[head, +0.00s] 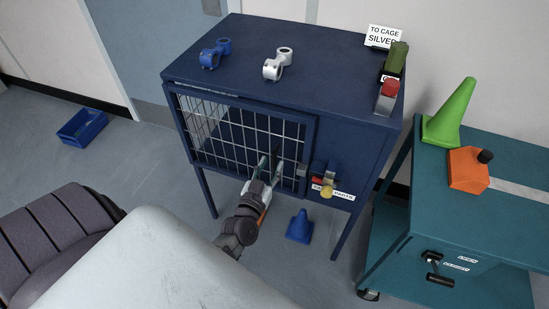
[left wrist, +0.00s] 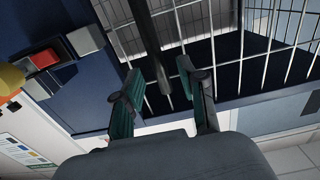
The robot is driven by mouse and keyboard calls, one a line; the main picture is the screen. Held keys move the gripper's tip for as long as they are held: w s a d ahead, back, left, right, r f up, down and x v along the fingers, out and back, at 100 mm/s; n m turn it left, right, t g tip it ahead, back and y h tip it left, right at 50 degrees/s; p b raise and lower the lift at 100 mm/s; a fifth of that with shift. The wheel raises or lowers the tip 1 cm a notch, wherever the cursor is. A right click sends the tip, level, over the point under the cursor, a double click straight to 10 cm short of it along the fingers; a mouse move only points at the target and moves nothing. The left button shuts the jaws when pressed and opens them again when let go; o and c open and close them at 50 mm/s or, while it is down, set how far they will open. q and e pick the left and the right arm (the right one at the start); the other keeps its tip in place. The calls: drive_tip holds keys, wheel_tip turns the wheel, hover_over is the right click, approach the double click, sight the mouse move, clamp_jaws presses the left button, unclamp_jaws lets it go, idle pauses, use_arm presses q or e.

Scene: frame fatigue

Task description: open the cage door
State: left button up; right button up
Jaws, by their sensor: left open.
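The cage door (head: 225,131) is a wire-mesh panel in a blue frame on the front of the blue cabinet (head: 355,150). It looks closed or nearly so; I cannot tell exactly. My left gripper (head: 264,170) is open in front of the door's lower right part. In the left wrist view, a dark upright bar handle (left wrist: 146,35) stands before the mesh. Its lower end lies between the open fingertips (left wrist: 158,82), with no clear contact. A grey latch block (left wrist: 86,40) sits beside the door edge, with a red block (left wrist: 44,60) and yellow knob (head: 327,191) nearby. My right gripper is out of view.
On the cabinet top are blue (head: 214,53) and white (head: 277,65) ring-shaped parts, a red-topped block (head: 388,95) and a sign (head: 384,37). A teal cart (head: 430,200) stands at right. A blue cone (head: 300,227) and blue bin (head: 82,126) are on the floor.

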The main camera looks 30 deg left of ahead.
sight(273, 161)
use_arm(q)
drive_tip(key=shift+x, duration=1.65)
clamp_jaws()
